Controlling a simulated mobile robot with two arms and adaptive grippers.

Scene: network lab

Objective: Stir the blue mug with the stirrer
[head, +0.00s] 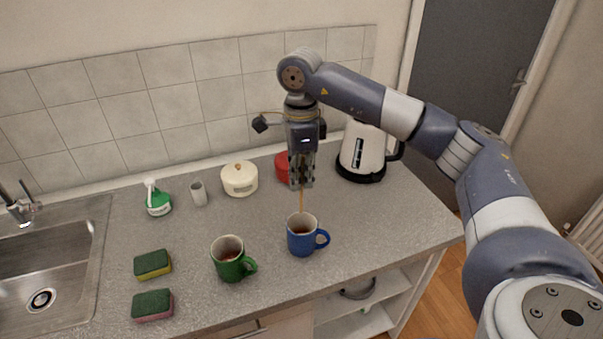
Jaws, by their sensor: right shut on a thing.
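The blue mug (303,242) stands upright on the grey counter, its handle to the right, with brown liquid inside. My right gripper (301,184) is above it, pointing down, shut on the thin wooden stirrer (301,200). The stirrer hangs roughly upright, and its lower end is at the mug's opening. I cannot tell how deep the tip sits in the mug. My left gripper is not in view.
A green mug (229,266) stands left of the blue mug. Behind are a cream pot (239,179), a red pot (282,168) partly hidden by my gripper, and a kettle (361,153). Two sponges (153,264) (152,305) lie near the sink (62,240).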

